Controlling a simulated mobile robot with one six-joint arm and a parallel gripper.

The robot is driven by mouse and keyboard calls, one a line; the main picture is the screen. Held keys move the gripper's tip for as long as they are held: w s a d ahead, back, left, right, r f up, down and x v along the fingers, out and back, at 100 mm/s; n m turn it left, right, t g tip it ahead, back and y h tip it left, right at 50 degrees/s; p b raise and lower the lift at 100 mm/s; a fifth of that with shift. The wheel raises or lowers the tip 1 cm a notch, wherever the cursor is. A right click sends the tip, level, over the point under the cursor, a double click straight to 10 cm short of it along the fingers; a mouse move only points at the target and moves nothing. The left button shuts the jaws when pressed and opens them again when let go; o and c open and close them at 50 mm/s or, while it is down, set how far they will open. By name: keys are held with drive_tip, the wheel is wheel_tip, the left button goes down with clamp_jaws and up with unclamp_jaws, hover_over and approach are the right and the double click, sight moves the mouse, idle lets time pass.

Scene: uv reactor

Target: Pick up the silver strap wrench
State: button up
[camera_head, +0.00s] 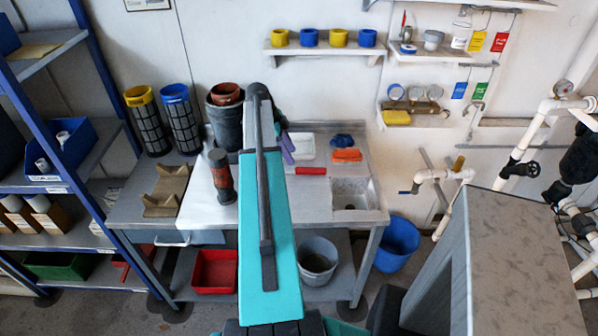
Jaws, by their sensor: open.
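I cannot make out a silver strap wrench in the head view; it may be hidden behind my arm or too small to tell. My teal arm stretches from the bottom middle up over the metal workbench (125,208) and covers part of its top. I cannot see my gripper's fingers; the end of the arm is hidden behind its own links. A small purple item (288,148) shows just right of the arm, and I cannot tell what it is.
On the bench are a dark cylinder (221,177), two mesh filters (148,122), a brown cradle (168,190), a red item (310,171), an orange item (346,155) and a sink (352,194). A blue rack (62,95) stands left; a grey cabinet (535,250) stands right.

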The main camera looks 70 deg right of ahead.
sight(299, 169)
drive_tip(key=shift+x, duration=1.15)
drive_tip(key=shift+f, duration=0.1)
drive_tip(key=shift+p+x, duration=1.35)
drive_tip(key=shift+x, duration=1.15)
drive_tip(key=shift+d, duration=0.1)
drive_tip(key=shift+c, duration=0.2)
clamp_jaws()
wheel_tip(299, 169, up, 10)
drive_tip(key=b, duration=0.3)
